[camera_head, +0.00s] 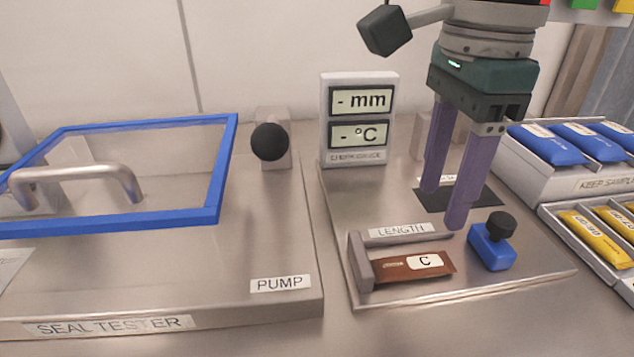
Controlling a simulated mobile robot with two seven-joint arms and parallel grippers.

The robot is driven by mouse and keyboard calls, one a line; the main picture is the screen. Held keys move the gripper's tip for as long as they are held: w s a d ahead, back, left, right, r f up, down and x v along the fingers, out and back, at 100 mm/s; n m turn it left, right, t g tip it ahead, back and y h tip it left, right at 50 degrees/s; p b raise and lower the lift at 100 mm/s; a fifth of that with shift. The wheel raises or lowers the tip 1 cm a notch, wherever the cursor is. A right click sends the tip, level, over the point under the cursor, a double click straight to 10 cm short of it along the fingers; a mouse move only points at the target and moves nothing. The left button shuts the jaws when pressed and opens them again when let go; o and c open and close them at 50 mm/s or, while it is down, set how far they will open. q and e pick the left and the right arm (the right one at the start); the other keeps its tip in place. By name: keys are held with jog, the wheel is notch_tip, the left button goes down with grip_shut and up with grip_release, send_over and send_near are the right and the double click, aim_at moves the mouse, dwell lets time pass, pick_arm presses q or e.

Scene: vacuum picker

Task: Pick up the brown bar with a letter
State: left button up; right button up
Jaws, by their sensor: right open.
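The brown bar (396,268) lies flat on the metal plate of the length gauge. It has a white label with the letter C. Its left end is against or close to a grey upright stop (361,262). My right gripper (443,208) points down with two purple fingers, which are apart and hold nothing. The fingertips are above and behind the bar's right end, near a small blue block with a black knob (492,246). My left gripper is not in view.
A seal tester with a blue-framed lid (228,165) stands at the left, with a black knob (270,142) behind. A mm and °C display (359,118) stands at the back. Trays hold blue bars (548,145) and yellow bars (594,239) at the right.

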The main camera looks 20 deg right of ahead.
aim_at(415, 262)
notch_tip(415, 262, down, 4)
jog(key=shift+s+a+r, duration=0.15)
jog(key=shift+r, duration=0.1)
jog(key=f, duration=0.5)
jog(key=shift+w+a+f, duration=0.2)
jog(key=shift+a+f, duration=0.1)
grip_shut()
